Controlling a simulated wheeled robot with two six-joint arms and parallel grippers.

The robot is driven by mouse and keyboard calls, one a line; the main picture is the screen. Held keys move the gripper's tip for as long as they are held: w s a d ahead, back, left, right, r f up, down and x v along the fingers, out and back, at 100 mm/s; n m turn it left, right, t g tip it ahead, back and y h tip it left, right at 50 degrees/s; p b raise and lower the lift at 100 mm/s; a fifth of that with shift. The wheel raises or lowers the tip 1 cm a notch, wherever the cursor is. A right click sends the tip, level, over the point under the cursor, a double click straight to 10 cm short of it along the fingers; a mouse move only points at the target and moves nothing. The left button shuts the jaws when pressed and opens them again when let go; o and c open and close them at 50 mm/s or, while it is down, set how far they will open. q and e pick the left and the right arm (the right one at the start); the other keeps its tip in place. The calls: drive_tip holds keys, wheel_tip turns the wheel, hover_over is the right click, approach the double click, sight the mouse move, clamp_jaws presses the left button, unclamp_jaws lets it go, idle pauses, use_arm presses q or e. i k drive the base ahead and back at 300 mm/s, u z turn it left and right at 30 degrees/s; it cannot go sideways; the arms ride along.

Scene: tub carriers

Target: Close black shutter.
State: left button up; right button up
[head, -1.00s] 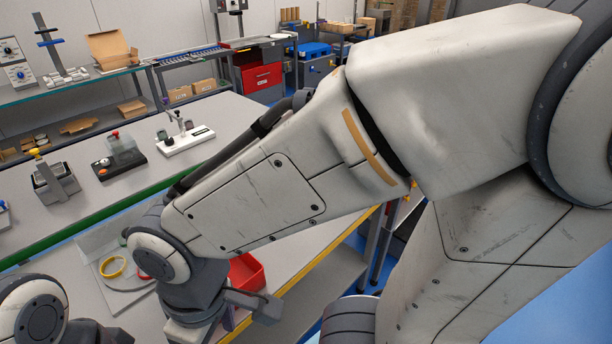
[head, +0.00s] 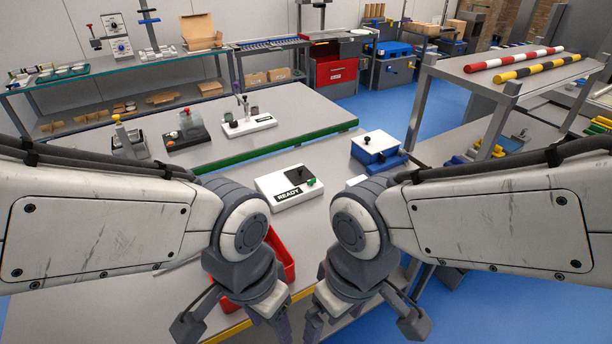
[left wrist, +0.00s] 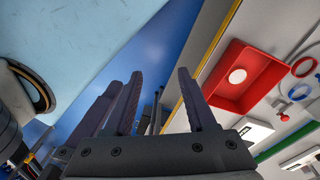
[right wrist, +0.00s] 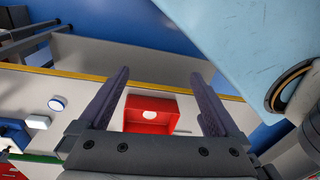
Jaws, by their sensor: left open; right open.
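A white box (head: 278,194) with a READY label stands on the near table in the head view. A black square plate, seemingly the shutter (head: 299,174), sits on its top at the back, beside a green knob (head: 313,182). Whether the plate is partly slid is too small to tell. My left gripper (head: 281,326) and right gripper (head: 313,327) hang low at the bottom of the head view, nearer to me than the box and not touching it. Both are open and empty, with fingers apart in the left wrist view (left wrist: 160,70) and right wrist view (right wrist: 160,73).
A red tray (head: 288,262) lies partly behind my left gripper. A blue box with a white top (head: 375,145) stands at right of the white box. Several devices, including a white stand (head: 249,124), are on the table behind. A shelf with striped bars (head: 525,66) is at right.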

sight(300, 175)
drive_tip(key=z, duration=0.65)
drive_tip(key=i, duration=1.2)
drive_tip(key=u, duration=0.5)
